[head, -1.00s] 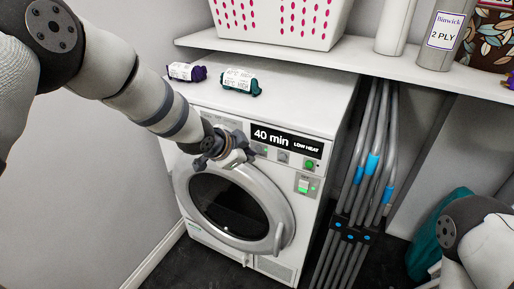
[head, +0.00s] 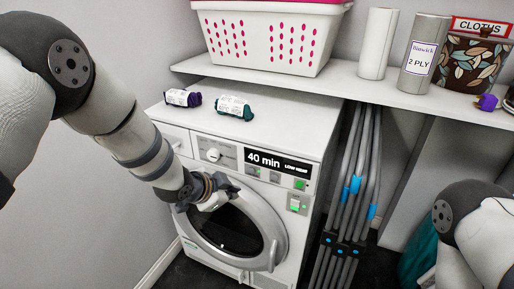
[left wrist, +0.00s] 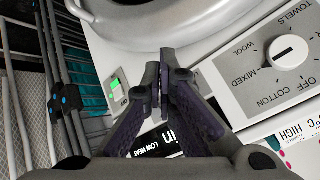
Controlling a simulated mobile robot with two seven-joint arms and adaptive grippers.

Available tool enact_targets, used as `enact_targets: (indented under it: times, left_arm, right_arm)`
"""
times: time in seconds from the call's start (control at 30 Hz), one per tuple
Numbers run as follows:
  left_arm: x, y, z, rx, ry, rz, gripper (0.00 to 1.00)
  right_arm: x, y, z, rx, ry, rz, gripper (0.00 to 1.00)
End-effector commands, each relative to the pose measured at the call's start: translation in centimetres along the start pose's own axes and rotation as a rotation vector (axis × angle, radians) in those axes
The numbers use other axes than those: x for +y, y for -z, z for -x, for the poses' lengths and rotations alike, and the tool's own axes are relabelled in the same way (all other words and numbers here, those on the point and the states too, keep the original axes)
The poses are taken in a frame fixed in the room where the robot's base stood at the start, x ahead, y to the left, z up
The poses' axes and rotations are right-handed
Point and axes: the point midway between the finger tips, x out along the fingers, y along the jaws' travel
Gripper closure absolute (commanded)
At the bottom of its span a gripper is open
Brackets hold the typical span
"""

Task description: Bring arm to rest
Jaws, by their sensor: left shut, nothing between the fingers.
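My left gripper (head: 222,190) is in front of the white dryer (head: 311,153), by the top of its round door (head: 262,214) and below the control panel. In the left wrist view the left gripper's fingers (left wrist: 160,88) are shut with nothing between them. The dryer's display reads "40 min LOW HEAT". The dryer door looks closed. My right arm shows at the lower right of the head view, but its gripper is out of the frame.
Purple (head: 183,97) and teal (head: 235,106) yarn skeins lie on the dryer top. The shelf (head: 400,94) above holds a white basket (head: 270,38), rolls and a leaf-patterned container (head: 470,65). Grey poles (head: 352,185) stand right of the dryer. A wall is at left.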

Motion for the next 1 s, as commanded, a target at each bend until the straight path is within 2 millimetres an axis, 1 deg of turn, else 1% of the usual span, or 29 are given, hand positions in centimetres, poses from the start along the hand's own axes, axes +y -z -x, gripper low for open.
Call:
enact_targets:
  times: [0.03,0.07,0.13,0.17,0.2,0.27,0.3,0.37,0.4,0.47,0.5,0.57,0.6,0.7,0.8,0.87,1.0]
  left_arm:
    - [0.1,-0.1,0.0,-0.001,-0.002,0.003,1.00]
    - [0.7,-0.6,0.0,-0.011,-0.011,0.018,1.00]
    - [3.3,-3.1,0.1,-0.053,-0.050,0.092,1.00]
    - [5.0,-4.7,0.3,-0.080,-0.072,0.141,1.00]
    - [7.7,-7.1,0.8,-0.128,-0.106,0.220,1.00]
    - [12.1,-11.0,2.1,-0.214,-0.153,0.354,1.00]
    - [15.0,-13.5,3.3,-0.278,-0.177,0.442,1.00]
    - [19.3,-16.9,5.7,-0.380,-0.206,0.569,1.00]
    - [22.0,-19.1,7.7,-0.454,-0.219,0.652,1.00]
    - [25.9,-22.0,11.0,-0.570,-0.230,0.765,1.00]
    - [28.2,-23.6,13.4,-0.647,-0.231,0.834,1.00]
    - [31.1,-25.6,16.9,-0.756,-0.224,0.920,1.00]
    - [32.6,-26.6,19.1,-0.820,-0.216,0.966,1.00]
    - [35.1,-28.2,23.2,-0.941,-0.194,1.042,1.00]
    - [36.1,-28.8,25.2,-1.000,-0.180,1.075,1.00]
    - [36.3,-28.9,25.6,-1.011,-0.176,1.081,1.00]
    - [36.3,-28.9,25.6,-1.011,-0.177,1.081,1.00]
  right_arm:
    - [0.0,0.1,0.2,0.004,0.002,-0.005,0.25]
    - [-0.1,0.2,0.2,0.006,0.003,-0.005,0.25]
    - [-0.1,0.2,0.4,0.011,0.003,-0.004,0.25]
    - [-0.1,0.3,0.5,0.013,0.003,-0.004,0.25]
    - [-0.1,0.4,0.7,0.018,0.003,-0.004,0.25]
    - [-0.1,0.5,0.9,0.025,0.003,-0.004,0.25]
    - [-0.1,0.6,1.1,0.030,0.003,-0.004,0.25]
    - [-0.1,0.8,1.3,0.037,0.004,-0.004,0.25]
    - [-0.1,0.8,1.5,0.042,0.004,-0.004,0.25]
    - [-0.1,1.0,1.8,0.049,0.004,-0.004,0.25]
    - [-0.1,1.1,1.9,0.054,0.004,-0.004,0.25]
    - [-0.1,1.2,2.1,0.060,0.005,-0.005,0.25]
    - [-0.1,1.3,2.2,0.063,0.005,-0.005,0.25]
    - [-0.1,1.4,2.4,0.068,0.005,-0.005,0.25]
    - [-0.1,1.4,2.4,0.069,0.005,-0.005,0.25]
    - [-0.1,1.4,2.4,0.069,0.005,-0.005,0.25]
    - [-0.1,1.4,2.4,0.068,0.005,-0.005,0.25]
